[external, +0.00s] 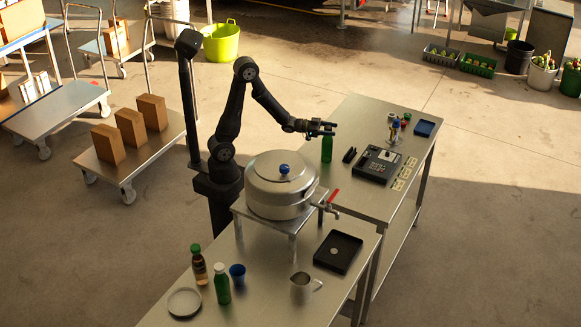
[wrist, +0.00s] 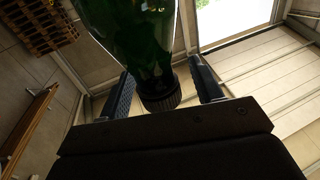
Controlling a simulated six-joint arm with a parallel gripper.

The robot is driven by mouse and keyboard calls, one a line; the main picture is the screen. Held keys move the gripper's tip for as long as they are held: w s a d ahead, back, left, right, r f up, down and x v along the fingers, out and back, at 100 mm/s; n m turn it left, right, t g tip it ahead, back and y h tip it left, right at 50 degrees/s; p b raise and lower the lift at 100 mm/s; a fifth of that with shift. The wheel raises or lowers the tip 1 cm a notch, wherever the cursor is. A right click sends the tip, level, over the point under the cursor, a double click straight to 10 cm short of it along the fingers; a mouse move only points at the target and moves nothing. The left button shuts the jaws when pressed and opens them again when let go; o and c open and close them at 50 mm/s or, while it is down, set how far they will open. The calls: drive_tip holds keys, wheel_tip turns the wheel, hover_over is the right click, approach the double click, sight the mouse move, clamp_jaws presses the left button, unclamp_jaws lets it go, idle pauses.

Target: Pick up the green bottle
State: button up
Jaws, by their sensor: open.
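A green bottle (external: 327,149) stands upright near the left edge of the far table. My gripper (external: 325,128) is at the top of this bottle, with its jaws open. In the wrist view, the green glass body (wrist: 135,30) and the dark ribbed cap (wrist: 160,97) show between the two open fingers, with a gap on each side. A second green bottle (external: 222,286), with a white cap, stands on the near table, well away from my gripper.
A large lidded pot (external: 281,185) on a metal stand sits between the bottles. On the far table are a dark console (external: 378,165) and a blue tray (external: 425,128). A brown bottle (external: 199,267), blue cup (external: 237,274), metal jug (external: 301,288) and black tray (external: 338,250) stand nearer.

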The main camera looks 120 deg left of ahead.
drive_tip(key=shift+w+a, duration=0.1)
drive_tip(key=shift+w, duration=0.25)
drive_tip(key=shift+c, duration=0.4)
clamp_jaws()
drive_tip(key=shift+r, duration=0.1)
